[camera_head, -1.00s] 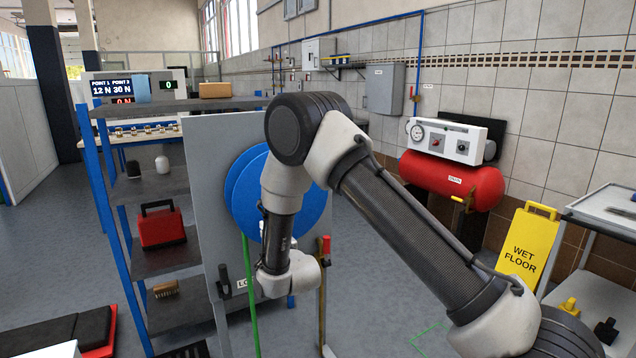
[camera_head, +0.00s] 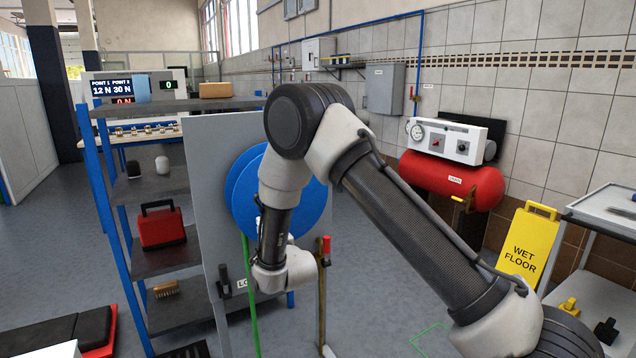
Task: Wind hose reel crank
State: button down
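The hose reel is a large blue disc (camera_head: 243,192) on an upright grey panel (camera_head: 212,160). A green hose (camera_head: 251,300) hangs straight down from it. My arm crosses in front of the reel's right side and middle. My wrist is low in front of the reel's lower edge. My gripper is hidden behind the wrist, so its fingers and any hold do not show. No crank can be made out; the reel's middle is covered by my arm. A small white part (camera_head: 259,225) shows just left of my arm.
A red-tipped lever (camera_head: 326,246) stands right of my wrist. A black handle (camera_head: 223,280) is at the panel's lower left. Shelves with a red toolbox (camera_head: 161,226) stand left. A red tank (camera_head: 453,181), yellow wet-floor sign (camera_head: 530,245) and grey cart (camera_head: 600,205) are right.

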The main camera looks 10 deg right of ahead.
jog(key=v, duration=0.8)
jog(key=shift+f, duration=0.15)
